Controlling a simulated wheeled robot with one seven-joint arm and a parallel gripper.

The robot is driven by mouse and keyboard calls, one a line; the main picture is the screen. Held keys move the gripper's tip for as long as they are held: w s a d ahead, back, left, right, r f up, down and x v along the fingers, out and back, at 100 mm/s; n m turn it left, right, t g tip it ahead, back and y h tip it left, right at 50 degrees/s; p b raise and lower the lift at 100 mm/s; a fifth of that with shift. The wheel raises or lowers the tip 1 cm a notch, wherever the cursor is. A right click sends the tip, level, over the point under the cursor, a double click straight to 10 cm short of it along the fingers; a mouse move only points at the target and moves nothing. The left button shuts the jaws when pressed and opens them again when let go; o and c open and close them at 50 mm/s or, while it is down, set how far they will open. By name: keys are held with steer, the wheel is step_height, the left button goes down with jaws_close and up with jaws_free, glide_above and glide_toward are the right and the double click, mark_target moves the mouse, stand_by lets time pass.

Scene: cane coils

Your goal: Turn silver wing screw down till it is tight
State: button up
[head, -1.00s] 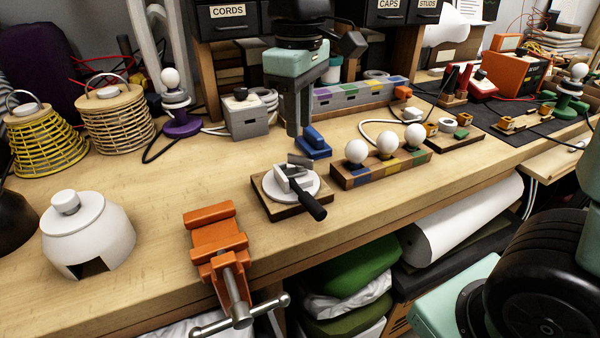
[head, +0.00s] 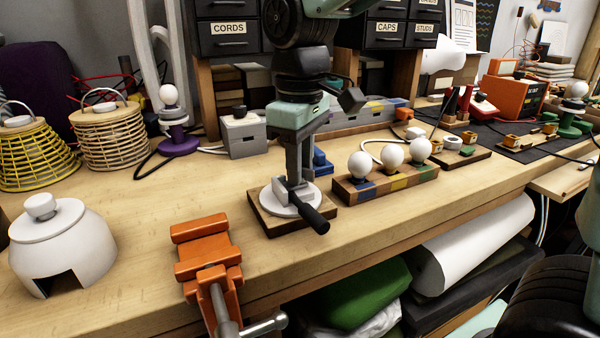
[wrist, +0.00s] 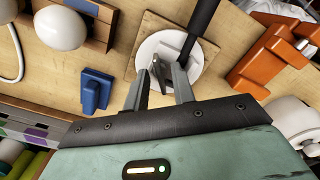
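The silver wing screw (wrist: 157,74) stands upright over a round white disc (wrist: 198,58) on a square wooden board (head: 262,213). A black-handled lever (head: 314,219) lies across the disc and points toward the front right. My gripper (head: 298,178) points down over the disc. In the wrist view, its two grey fingers (wrist: 160,72) are apart, one on each side of the wing screw. I cannot tell whether either finger touches it. In the head view the fingers hide most of the wing screw.
An orange vise (head: 209,262) stands at the front edge. A wooden block with three white bulbs (head: 386,187) is close on the right. A blue block (head: 321,163) sits just behind my gripper. A white pot (head: 62,247) stands at left. Bench between them is clear.

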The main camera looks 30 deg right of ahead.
jaws_close()
steer(key=shift+r+n+p, duration=0.15)
steer(key=shift+n+p, duration=0.9)
steer(key=shift+n, duration=0.55)
steer(key=shift+o, duration=0.4)
jaws_free()
